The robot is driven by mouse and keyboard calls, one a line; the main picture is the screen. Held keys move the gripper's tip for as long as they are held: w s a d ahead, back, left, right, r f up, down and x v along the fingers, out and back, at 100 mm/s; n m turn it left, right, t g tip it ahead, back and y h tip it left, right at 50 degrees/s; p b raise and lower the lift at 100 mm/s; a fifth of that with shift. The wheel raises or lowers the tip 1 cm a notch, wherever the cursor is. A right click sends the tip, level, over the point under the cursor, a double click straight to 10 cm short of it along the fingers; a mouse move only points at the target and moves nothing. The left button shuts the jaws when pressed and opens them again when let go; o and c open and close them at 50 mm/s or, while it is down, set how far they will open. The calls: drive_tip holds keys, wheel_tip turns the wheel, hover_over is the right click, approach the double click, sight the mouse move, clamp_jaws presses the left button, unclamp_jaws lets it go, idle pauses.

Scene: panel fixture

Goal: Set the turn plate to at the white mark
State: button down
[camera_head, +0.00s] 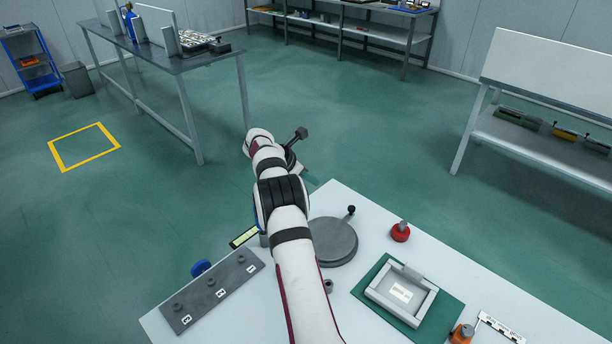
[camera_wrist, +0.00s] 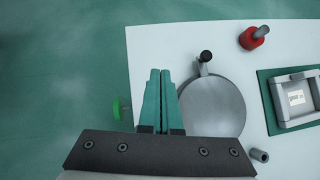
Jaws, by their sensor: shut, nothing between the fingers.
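The turn plate (camera_head: 337,240) is a grey round disc on the white table, with a short arm ending in a black knob (camera_head: 351,210) at its far edge. In the wrist view the plate (camera_wrist: 212,108) lies right of my fingers, its knob (camera_wrist: 205,56) pointing away from me. My gripper (camera_wrist: 160,72) has its two teal fingers together, empty, left of the plate and not touching the knob. In the head view my arm hides most of the gripper and part of the plate's left side. I cannot make out a white mark on or around the plate.
A red knob (camera_head: 400,232) and a grey tray (camera_head: 428,305) on a green mat stand right of the plate. A grey strip with pegs (camera_head: 215,292) lies left. A small grey post (camera_wrist: 259,155) stands close by. The table's far edge is near the plate.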

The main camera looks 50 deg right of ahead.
drive_tip(key=r, duration=0.1)
drive_tip(key=m+t+y, duration=0.1)
drive_tip(key=m+y, duration=0.3)
drive_tip(key=y, duration=0.1)
hover_over(330, 221)
drive_tip(key=w, duration=0.2)
wheel_tip(330, 221, down, 4)
drive_tip(key=s+m+t+y, duration=0.2)
drive_tip(key=m, duration=0.1)
drive_tip(key=shift+s+f+m, duration=0.1)
drive_tip(key=shift+f+m, duration=0.2)
drive_tip(key=m+t, duration=0.1)
drive_tip(key=s+d+r+m+t+y, duration=0.1)
drive_tip(key=m+t, duration=0.1)
drive_tip(key=shift+s+d+r+m, duration=0.15)
drive_tip(key=shift+s+m, duration=0.15)
drive_tip(key=s+d+r+m+t+h, duration=0.1)
drive_tip(key=s+d+r+m+t, duration=0.25)
drive_tip(key=d+m, duration=0.2)
drive_tip(key=shift+t, duration=0.25)
drive_tip(key=x, duration=0.9)
drive_tip(key=shift+w+a+r, duration=0.1)
drive_tip(key=shift+w+a, duration=0.25)
drive_tip(key=shift+w, duration=0.1)
drive_tip(key=shift+s+f, duration=0.15)
drive_tip(key=shift+f, duration=0.2)
drive_tip(key=shift+s+a+f, duration=0.1)
drive_tip(key=shift+s, duration=0.7)
drive_tip(key=shift+s+a+f, duration=0.1)
drive_tip(key=shift+s, duration=0.7)
